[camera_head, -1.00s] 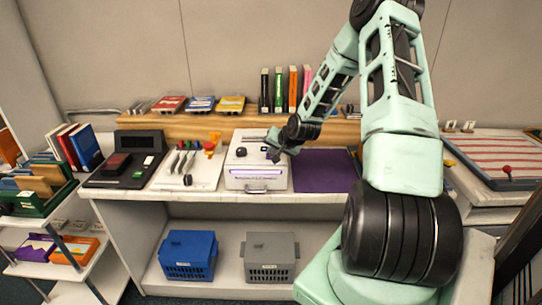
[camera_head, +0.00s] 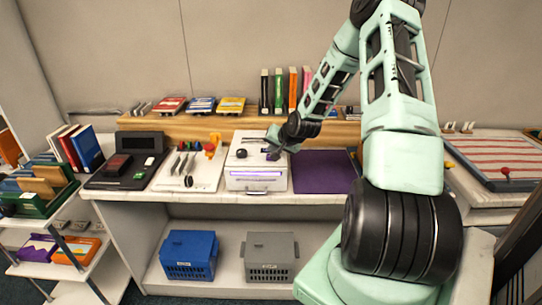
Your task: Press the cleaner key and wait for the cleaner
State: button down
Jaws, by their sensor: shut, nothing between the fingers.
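The cleaner looks to be the white box (camera_head: 256,181) on the counter, with a lit purple strip and a handle on its front. A dark round knob (camera_head: 241,153) sits on its top at the left. A dark purple key (camera_head: 271,155) shows on its top at the right, partly hidden by my gripper. My gripper (camera_head: 272,140) is shut and empty, over the right part of the box top. I cannot tell whether its tips touch the box.
A purple mat (camera_head: 324,172) lies right of the box. A white panel with levers (camera_head: 189,168) and a black device (camera_head: 124,162) stand to the left. Books (camera_head: 285,90) and colored cases stand on the wooden ledge behind. Blue (camera_head: 188,256) and grey (camera_head: 270,258) crates sit below.

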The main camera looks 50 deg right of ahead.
jog(key=shift+r, duration=0.1)
notch_tip(320, 180, up, 5)
jog(key=p, duration=0.4)
dwell(0.8)
jog(key=s+a+r+n+g+y, duration=0.1)
jog(key=a+r+n, duration=0.15)
jog(key=a, duration=0.85)
jog(key=s+a+r+n+g+y+b, duration=0.15)
jog(key=a+n, duration=0.25)
jog(key=a, duration=0.7)
jog(key=s+a+r+n+g+y+p, duration=0.1)
jog(key=a+n+g, duration=0.15)
jog(key=a, duration=0.75)
jog(key=s+a+r+n+g+b, duration=0.1)
jog(key=s+a+r+n, duration=0.15)
jog(key=s+a, duration=0.3)
jog(key=s+a+r+n+g, duration=0.1)
jog(key=s+a+n, duration=0.2)
jog(key=s+a, duration=0.25)
jog(key=s+a+r+n+g, duration=0.1)
jog(key=s+a+n, duration=0.1)
jog(key=s, duration=0.5)
jog(key=s+a+r+n+g, duration=0.1)
jog(key=s+a+n, duration=0.2)
jog(key=s, duration=0.5)
jog(key=shift+a+h, duration=0.25)
jog(key=shift+h, duration=0.1)
